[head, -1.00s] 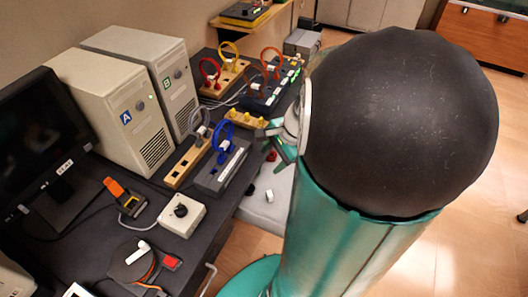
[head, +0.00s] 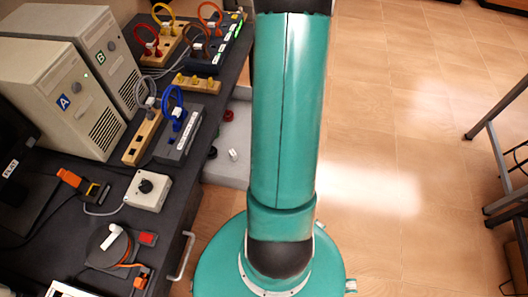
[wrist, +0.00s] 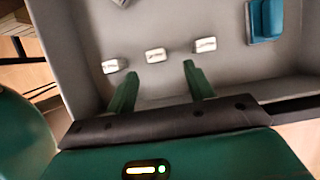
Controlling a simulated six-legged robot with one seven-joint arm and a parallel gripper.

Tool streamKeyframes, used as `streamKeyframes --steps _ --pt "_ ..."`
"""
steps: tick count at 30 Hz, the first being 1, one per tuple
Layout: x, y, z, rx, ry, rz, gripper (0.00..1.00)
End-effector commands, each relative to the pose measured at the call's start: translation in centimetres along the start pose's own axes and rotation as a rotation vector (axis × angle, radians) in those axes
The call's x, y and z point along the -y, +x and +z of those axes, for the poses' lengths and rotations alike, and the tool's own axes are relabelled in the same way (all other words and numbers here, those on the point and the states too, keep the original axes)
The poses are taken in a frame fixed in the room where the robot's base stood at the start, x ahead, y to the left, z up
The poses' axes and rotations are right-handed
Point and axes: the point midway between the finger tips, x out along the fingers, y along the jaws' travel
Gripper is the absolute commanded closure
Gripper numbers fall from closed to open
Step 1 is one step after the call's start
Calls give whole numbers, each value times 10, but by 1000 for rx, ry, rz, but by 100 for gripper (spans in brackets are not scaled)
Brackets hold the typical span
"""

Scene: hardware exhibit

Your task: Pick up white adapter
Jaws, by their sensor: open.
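In the wrist view, my gripper (wrist: 160,72) is open and empty, its two green fingers reaching into a grey tray (wrist: 205,82). Three small white blocks with dark markings lie in a row just beyond the fingertips: a left one (wrist: 110,66), a middle one (wrist: 155,55) and a right one (wrist: 205,45). The middle block sits roughly between the finger lines, apart from both fingers. I cannot tell which block is the white adapter. In the head view, a small white piece (head: 233,155) lies in the grey tray (head: 222,172) beside the desk; my arm hides the gripper.
The black desk (head: 165,205) holds computer towers (head: 55,95), plug strips and a white knob box (head: 148,190).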

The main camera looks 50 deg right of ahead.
Motion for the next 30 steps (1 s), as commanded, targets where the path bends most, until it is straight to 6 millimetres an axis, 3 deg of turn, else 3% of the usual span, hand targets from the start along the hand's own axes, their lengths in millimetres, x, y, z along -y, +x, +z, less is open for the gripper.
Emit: streamKeyframes --steps 15,23,30 --pt "-6 57 1 -1 0 1 47" --pt "-6 60 2 0 -1 -1 47" --pt "-6 60 2 0 -2 -1 92"
